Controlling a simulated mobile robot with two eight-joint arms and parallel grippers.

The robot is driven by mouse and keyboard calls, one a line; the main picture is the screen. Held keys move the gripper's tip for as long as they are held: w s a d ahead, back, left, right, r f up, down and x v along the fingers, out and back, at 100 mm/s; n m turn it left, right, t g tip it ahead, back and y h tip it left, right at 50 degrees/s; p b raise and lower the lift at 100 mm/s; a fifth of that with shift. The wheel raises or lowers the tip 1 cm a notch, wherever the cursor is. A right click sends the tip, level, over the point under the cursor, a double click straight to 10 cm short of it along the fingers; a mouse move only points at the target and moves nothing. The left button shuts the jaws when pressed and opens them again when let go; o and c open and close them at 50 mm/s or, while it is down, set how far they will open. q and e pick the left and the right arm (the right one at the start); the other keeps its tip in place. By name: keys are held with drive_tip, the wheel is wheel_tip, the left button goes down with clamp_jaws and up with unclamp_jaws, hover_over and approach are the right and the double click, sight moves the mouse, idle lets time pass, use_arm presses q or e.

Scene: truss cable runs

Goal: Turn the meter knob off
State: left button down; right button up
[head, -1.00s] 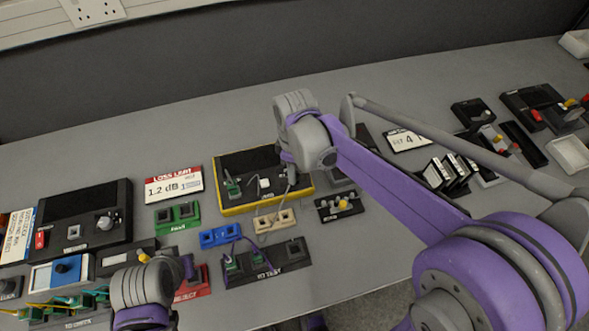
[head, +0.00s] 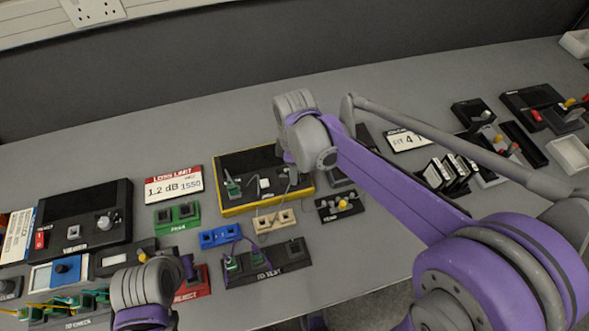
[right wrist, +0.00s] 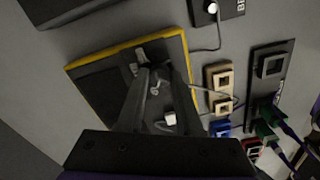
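The black meter box with a yellow rim (head: 236,208) lies in the middle of the bench; it also fills the centre of the right wrist view (right wrist: 98,92). A small light-grey knob-like part (right wrist: 155,88) shows on its face, with a white square button (right wrist: 170,118) nearby. My right gripper (right wrist: 161,70) is over the box, its two dark fingers apart on either side of the small grey part. I cannot tell whether they touch it. In the head view my right wrist hides part of the box. My left arm is low at left; its fingertips are not clear.
Thin cables run from the box. The bench behind is clear.

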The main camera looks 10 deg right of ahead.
drive_tip(key=o, duration=0.4)
use_arm(q)
drive_tip(key=shift+w+r+p, duration=0.1)
drive_tip(key=shift+r+p, duration=0.45)
drive_tip(key=shift+r, duration=0.05)
use_arm(e)
wheel_tip(320, 180, up, 11)
drive_tip(key=shift+f, duration=0.1)
use_arm(q)
drive_tip(key=r+p, duration=0.1)
drive_tip(key=r, duration=0.1)
drive_tip(key=w+r+p, duration=0.1)
drive_tip(key=r+p, duration=0.1)
drive_tip(key=shift+r+p, duration=0.2)
drive_tip(key=shift+p, duration=0.1)
use_arm(e)
drive_tip(key=s+d+f+m+t, duration=0.1)
drive_tip(key=s+d+f+m, duration=0.1)
drive_tip(key=s+m, duration=0.2)
drive_tip(key=s+d+f+m+t, duration=0.2)
drive_tip(key=s+m, duration=0.3)
drive_tip(key=s+d+f+m+t, duration=0.1)
drive_tip(key=s+d+m+t, duration=0.1)
drive_tip(key=s+m, duration=0.3)
drive_tip(key=shift+s+d+f, duration=0.25)
drive_tip(key=shift+d+f, duration=0.05)
drive_tip(key=shift+f, duration=0.1)
